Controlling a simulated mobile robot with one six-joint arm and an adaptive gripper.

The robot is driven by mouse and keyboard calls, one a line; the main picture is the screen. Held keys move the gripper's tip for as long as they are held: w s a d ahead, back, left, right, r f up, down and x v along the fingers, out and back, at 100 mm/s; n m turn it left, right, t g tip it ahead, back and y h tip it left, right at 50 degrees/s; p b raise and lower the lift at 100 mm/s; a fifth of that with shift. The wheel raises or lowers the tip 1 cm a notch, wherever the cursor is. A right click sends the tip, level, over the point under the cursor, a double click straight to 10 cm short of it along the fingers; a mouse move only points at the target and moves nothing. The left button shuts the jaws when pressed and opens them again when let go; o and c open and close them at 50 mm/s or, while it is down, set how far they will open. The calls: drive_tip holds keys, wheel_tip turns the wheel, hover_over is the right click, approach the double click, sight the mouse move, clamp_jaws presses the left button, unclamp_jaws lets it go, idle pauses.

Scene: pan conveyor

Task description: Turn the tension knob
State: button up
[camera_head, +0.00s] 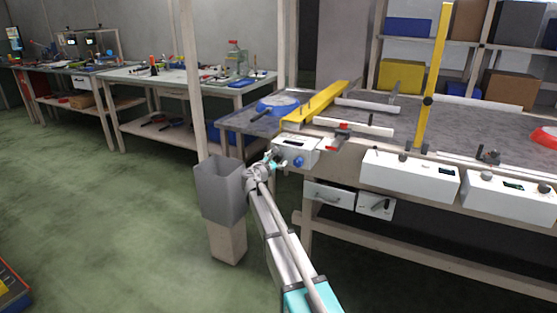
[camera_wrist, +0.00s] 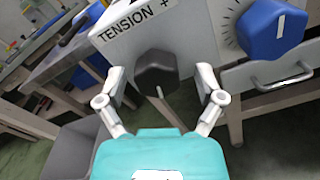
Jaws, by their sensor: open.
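The tension knob (camera_wrist: 158,70) is a dark, faceted knob with a light pointer line, below the printed word TENSION and a plus sign on a white control box (camera_wrist: 185,22). My gripper (camera_wrist: 160,80) is open, with one finger on each side of the knob. I cannot tell whether the fingers touch it. In the head view my gripper (camera_head: 270,159) is at the left end of the white control box (camera_head: 291,144); the tension knob cannot be made out there.
A blue dial knob (camera_wrist: 272,28) with a printed scale is close to the right. A grey bin (camera_head: 219,190) stands below and left of my gripper. A wooden post (camera_head: 193,80) rises behind it. Drawers (camera_head: 328,195) hang under the bench. The green floor at left is open.

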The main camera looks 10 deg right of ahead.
drive_tip(key=shift+a, duration=0.1)
drive_tip(key=v, duration=1.2)
drive_tip(key=shift+f, duration=0.1)
idle(0.4)
drive_tip(key=s+d+f+m+g+y, duration=0.1)
drive_tip(key=s+d+f+m+g, duration=0.4)
drive_tip(key=s, duration=0.3)
drive_tip(key=s+d+f+m+g+y, duration=0.1)
drive_tip(key=s+d+f+m+g, duration=0.2)
drive_tip(key=s+d+f+m, duration=0.4)
drive_tip(key=s+a+f+m+g+y, duration=0.2)
drive_tip(key=s+f+m+g+y, duration=0.15)
drive_tip(key=s+m, duration=0.45)
drive_tip(key=s+a+f+m+g+y, duration=0.25)
drive_tip(key=s+m+y, duration=0.2)
drive_tip(key=s, duration=0.75)
wheel_tip(320, 180, up, 36)
drive_tip(key=p, duration=3.6)
drive_tip(key=shift+s+d+n+y, duration=0.2)
drive_tip(key=shift+d+n+y, duration=0.15)
drive_tip(key=shift+y, duration=0.05)
